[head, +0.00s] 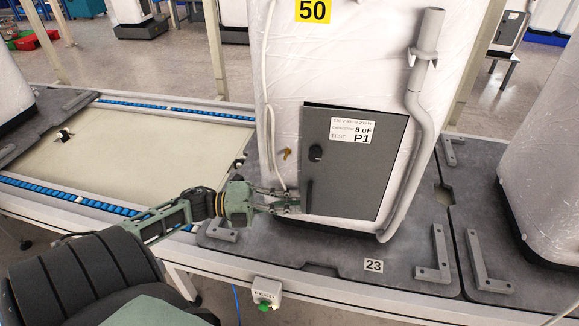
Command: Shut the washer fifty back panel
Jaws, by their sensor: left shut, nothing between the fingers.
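The washer (290,85) with the yellow "50" label stands on a dark pallet in the middle of the head view. My left gripper (288,203) is shut and empty at the panel's lower left edge, by the handle. I cannot tell whether it touches the panel. My right gripper is not in view.
A grey drain pipe (420,110) runs down right of the panel, and a white hose hangs on its left. The pallet (270,245) has raised corner brackets. Another wrapped washer (545,150) stands at right.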

